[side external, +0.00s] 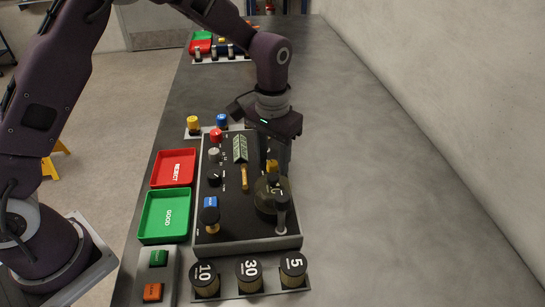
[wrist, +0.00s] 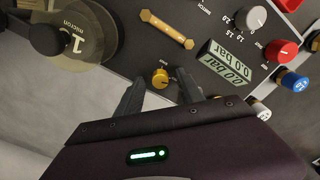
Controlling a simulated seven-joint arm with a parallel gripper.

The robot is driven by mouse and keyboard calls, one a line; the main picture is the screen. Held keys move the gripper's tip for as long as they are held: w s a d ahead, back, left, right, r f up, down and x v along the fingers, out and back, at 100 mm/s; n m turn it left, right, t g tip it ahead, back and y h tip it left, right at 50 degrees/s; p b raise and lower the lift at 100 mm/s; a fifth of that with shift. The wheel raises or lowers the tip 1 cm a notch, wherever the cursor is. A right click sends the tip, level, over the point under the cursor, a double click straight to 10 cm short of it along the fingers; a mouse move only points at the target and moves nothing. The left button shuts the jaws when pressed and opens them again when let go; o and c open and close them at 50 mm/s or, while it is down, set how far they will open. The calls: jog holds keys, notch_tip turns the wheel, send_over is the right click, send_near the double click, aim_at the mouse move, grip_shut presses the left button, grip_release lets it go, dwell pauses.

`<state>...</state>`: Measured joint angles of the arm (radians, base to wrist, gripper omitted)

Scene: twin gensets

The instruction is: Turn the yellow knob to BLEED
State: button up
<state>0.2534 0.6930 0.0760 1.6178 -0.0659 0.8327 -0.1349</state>
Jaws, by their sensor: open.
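The yellow knob (wrist: 160,78) is small and round and sits on the dark panel (wrist: 130,60) in the wrist view. A dark mark shows on its face, but the small labels around it are too blurred to read. In the side view the knob (side external: 272,165) is partly hidden by my gripper. My gripper (wrist: 160,83) is open, with one finger on each side of the knob. A gap shows between the knob and each finger; I cannot tell how far down the fingers reach.
Near the knob are a brass bar handle (wrist: 167,29), a round "1 micron" canister (wrist: 88,38) and a display (wrist: 226,57). A red knob (wrist: 281,51) lies farther off. Red and green trays (side external: 173,168) flank the panel's left side. The bench right of it is clear.

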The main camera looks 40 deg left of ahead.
aim_at(272, 163)
notch_tip(272, 163, up, 7)
jog(key=shift+r, duration=0.1)
dwell(0.3)
jog(key=s+a+r+t, duration=0.2)
jog(key=s+a+r, duration=0.2)
jog(key=s+r, duration=0.4)
jog(key=s+a+r+t, duration=0.1)
jog(key=s+a, duration=0.1)
jog(key=s, duration=0.7)
jog(key=s+a+r+t, duration=0.1)
jog(key=s+a+t, duration=0.1)
jog(key=s, duration=0.8)
jog(key=shift+a+r+t, duration=0.25)
jog(key=shift+a+t, duration=0.05)
jog(key=shift+a, duration=0.15)
